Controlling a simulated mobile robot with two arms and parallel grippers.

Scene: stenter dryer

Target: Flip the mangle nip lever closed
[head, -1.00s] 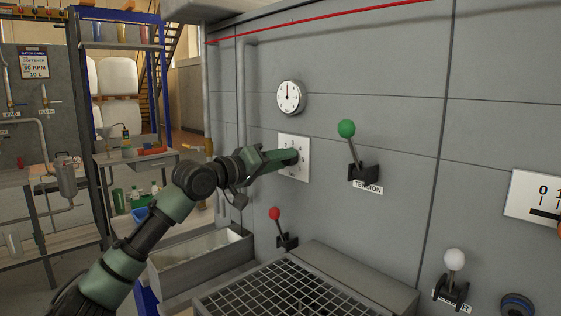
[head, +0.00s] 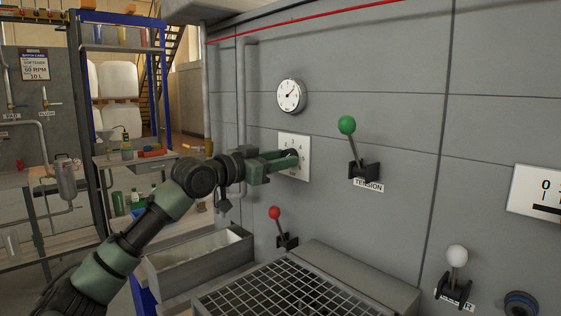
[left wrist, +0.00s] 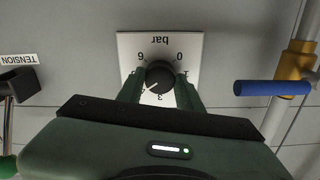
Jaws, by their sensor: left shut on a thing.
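My left gripper (head: 288,160) is shut on a dark round knob (left wrist: 159,75) on a white dial plate marked "bar" (left wrist: 190,50). In the left wrist view its fingers lie on both sides of the knob, and the pointer is towards the lower left. A red-ball lever (head: 275,213) stands below the dial, tilted left. A green-ball lever (head: 347,125) above a TENSION label leans up and left. A white-ball lever (head: 457,255) stands upright at the lower right, its label partly hidden. No readable label shows which one is the mangle nip lever. My right gripper is out of view.
A round gauge (head: 291,95) is on the grey wall above the dial. A metal grid (head: 290,290) and an open trough (head: 200,262) lie below. A blue-handled valve (left wrist: 272,88) is beside the dial in the left wrist view. Shelving and a bench stand at left.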

